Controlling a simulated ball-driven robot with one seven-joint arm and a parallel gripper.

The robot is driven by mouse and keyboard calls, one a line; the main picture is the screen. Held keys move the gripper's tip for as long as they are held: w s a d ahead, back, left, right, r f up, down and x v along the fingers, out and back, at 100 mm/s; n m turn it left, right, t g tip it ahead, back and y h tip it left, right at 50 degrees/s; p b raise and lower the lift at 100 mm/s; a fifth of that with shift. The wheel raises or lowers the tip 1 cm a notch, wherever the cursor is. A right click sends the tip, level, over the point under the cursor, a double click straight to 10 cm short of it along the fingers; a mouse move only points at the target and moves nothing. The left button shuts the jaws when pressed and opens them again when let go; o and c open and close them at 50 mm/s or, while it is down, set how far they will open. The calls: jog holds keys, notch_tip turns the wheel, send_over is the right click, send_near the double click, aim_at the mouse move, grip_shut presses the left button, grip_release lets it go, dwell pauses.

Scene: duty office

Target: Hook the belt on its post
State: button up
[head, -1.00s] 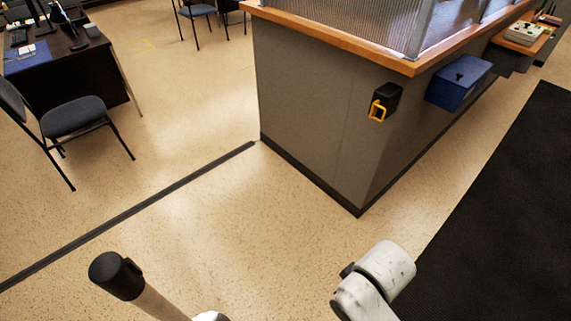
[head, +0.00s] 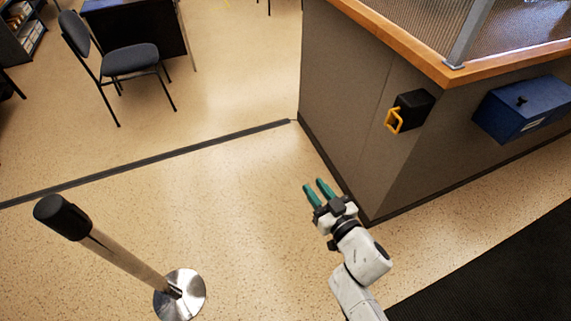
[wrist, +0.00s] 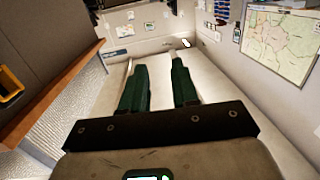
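The belt's yellow end loop (head: 393,121) hangs at a black box (head: 412,110) on the grey counter's end, right of centre in the head view. The loop also shows at the left edge of the wrist view (wrist: 10,83). The post (head: 120,255) stands at the lower left, a metal pole with a black top (head: 62,216) and a round shiny base (head: 180,296). My gripper (head: 314,188) has green fingers, spread apart with nothing between them. It is left of and below the loop in the head view, apart from it. In the wrist view the fingers (wrist: 160,80) are apart too.
The grey counter (head: 350,110) with a wooden edge fills the right. A blue box (head: 525,108) is mounted on its side. A dark floor strip (head: 150,162) crosses the floor. A chair (head: 125,62) stands at the back left. Floor between post and counter is clear.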

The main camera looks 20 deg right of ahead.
jog(key=w+a+n+y+b, duration=0.1)
jog(key=w+a, duration=0.3)
jog(key=w, duration=0.6)
jog(key=shift+w+a+y, duration=0.15)
jog(key=shift+w+y, duration=0.15)
jog(key=shift+w, duration=0.1)
jog(key=shift+r, duration=0.1)
jog(key=shift+c, duration=0.2)
grip_shut()
dwell(0.8)
jog(key=shift+o, duration=0.2)
grip_release()
